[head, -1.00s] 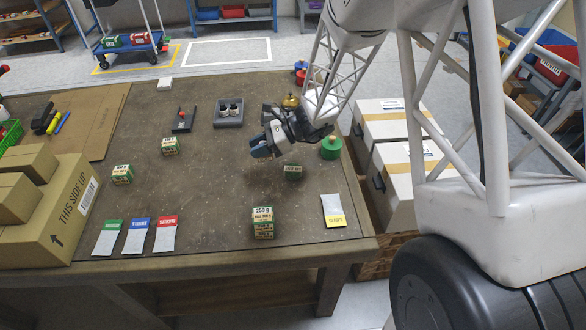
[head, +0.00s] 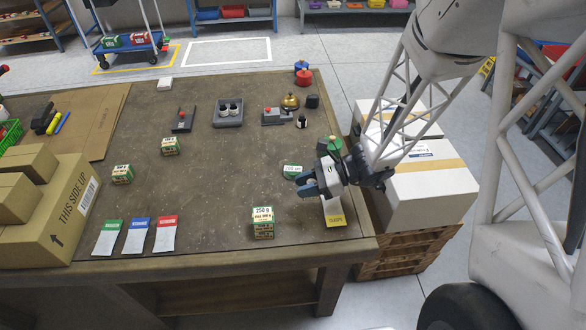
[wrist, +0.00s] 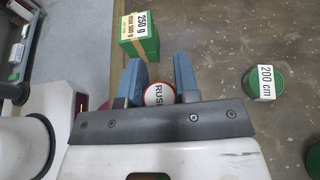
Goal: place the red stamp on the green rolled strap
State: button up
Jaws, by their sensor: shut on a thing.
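My gripper (head: 303,186) is above the right front part of the table, just right of and in front of the green rolled strap (head: 293,170). In the head view the fingers mostly hide the stamp. The green rolled strap (wrist: 265,84), with a white "200 cm" label, stands to the right of the fingers in the wrist view, apart from the stamp.
A green box marked 250 g (head: 262,222) stands at the front, left of my gripper. A green knobbed thing (head: 335,143) is behind, partly hidden. A brass bell (head: 290,102) stands farther back. The table's middle is clear.

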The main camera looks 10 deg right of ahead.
jog(key=shift+w, duration=0.15)
send_over(288, 169)
jog(key=shift+f, duration=0.75)
jog(key=shift+f, duration=0.1)
dwell(0.3)
jog(key=shift+f, duration=1.65)
jog(key=shift+f, duration=0.15)
jog(key=o, duration=0.9)
jog(key=v, duration=1.2)
